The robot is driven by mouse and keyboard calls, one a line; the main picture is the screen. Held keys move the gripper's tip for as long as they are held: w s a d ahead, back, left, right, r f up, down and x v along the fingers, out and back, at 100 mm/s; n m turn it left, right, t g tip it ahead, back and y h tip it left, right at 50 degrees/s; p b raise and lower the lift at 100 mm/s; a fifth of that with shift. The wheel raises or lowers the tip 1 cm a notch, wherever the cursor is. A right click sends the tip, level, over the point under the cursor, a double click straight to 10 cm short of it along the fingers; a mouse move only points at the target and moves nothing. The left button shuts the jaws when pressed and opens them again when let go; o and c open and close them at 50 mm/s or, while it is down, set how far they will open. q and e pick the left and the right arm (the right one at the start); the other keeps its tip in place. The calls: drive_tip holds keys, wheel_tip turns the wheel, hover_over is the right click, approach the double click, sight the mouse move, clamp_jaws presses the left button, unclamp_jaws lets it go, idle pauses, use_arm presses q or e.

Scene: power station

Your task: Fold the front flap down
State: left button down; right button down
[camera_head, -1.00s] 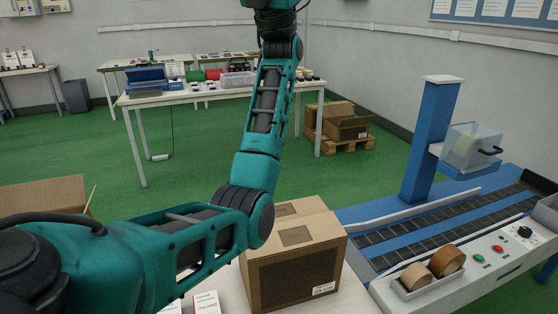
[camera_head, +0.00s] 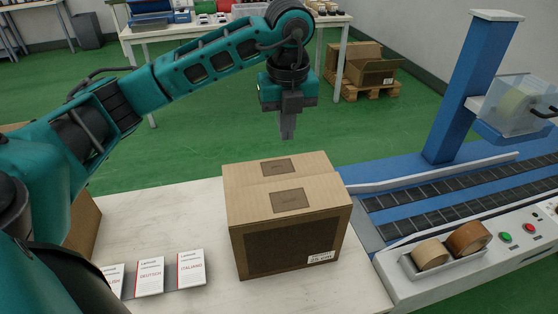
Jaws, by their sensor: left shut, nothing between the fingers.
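A brown cardboard box (camera_head: 237,252) stands on the white table with a dark panel and a white label on its front side. Its front flap (camera_head: 325,196) lies across the near half of the top and looks flat. The back flap (camera_head: 240,170) covers the far half, and a seam runs between them. Each flap carries a darker printed square. My left gripper (camera_head: 287,136) points down above and beyond the box's far edge, shut, empty and apart from the box. My right gripper is not in view.
Several white booklets (camera_head: 150,275) lie left of the box on the white table (camera_head: 215,297). A conveyor (camera_head: 440,190) with a blue post (camera_head: 470,90) and tape rolls (camera_head: 468,238) stands close on the right. Another open carton (camera_head: 85,225) is partly hidden at left.

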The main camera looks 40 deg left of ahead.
use_arm(q)
drive_tip(key=b, duration=0.1)
approach(280, 182)
drive_tip(key=f, duration=0.6)
drive_tip(key=shift+w+a, duration=0.1)
drive_tip(key=shift+w, duration=0.2)
drive_tip(key=shift+f, duration=0.4)
